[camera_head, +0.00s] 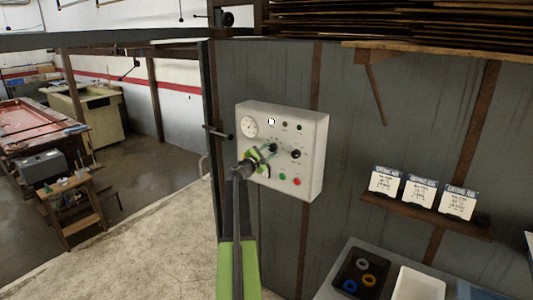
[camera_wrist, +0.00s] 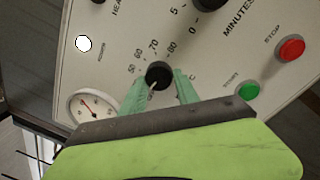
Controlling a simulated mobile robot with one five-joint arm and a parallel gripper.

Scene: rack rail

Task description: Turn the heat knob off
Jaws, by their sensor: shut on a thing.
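A white control panel (camera_head: 311,165) is fixed to a grey wall. In the wrist view, a round black knob (camera_wrist: 158,73) has a scale of 50, 60, 70 and 80 with a C, so it reads as the heat knob. A short pale pointer line on it faces down toward my gripper in that view. My gripper (camera_wrist: 160,88) has its green fingers on either side of this knob, shut on it. In the head view, my gripper (camera_head: 262,154) reaches the panel's left middle and partly hides the knob.
A second black knob (camera_head: 295,154) marked MINUTES is close to the right. A green button (camera_head: 282,176), a red button (camera_head: 297,181), a gauge (camera_head: 249,126) and a lit white lamp (camera_head: 271,121) share the panel. A shelf (camera_head: 425,214) with cards is at right.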

